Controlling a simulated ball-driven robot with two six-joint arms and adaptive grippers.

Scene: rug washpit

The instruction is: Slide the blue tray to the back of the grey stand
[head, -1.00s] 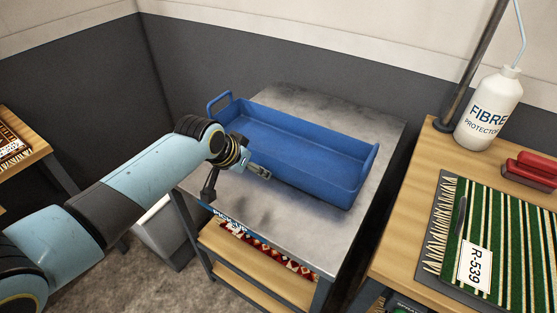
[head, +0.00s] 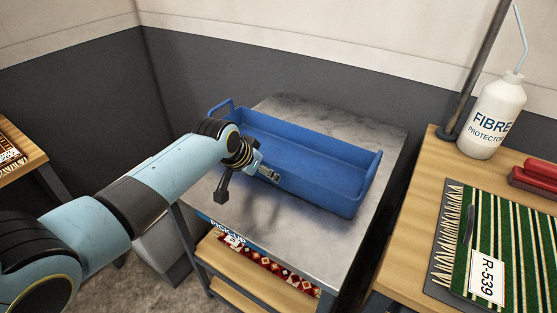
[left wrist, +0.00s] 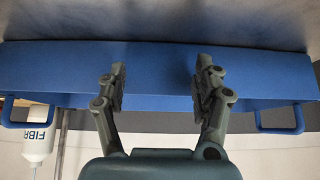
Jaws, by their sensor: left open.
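The long blue tray (head: 300,165), with a raised handle at each end, sits on the grey stand (head: 285,225). A bare strip of the stand top shows behind the tray and a wider one in front. My left gripper (head: 271,176) is low over the stand at the tray's near long side. In the left wrist view the open fingers (left wrist: 161,80) point at the tray's blue side (left wrist: 155,62), with nothing between them. I cannot tell whether the fingertips touch the tray. My right gripper is not in view.
Dark walls (head: 190,70) stand behind the stand. To the right, a wooden table (head: 410,245) holds a white bottle (head: 490,120), a red object (head: 535,178) and a striped green rug (head: 505,245). A patterned rug (head: 270,265) lies on the shelf below. The tray looks empty.

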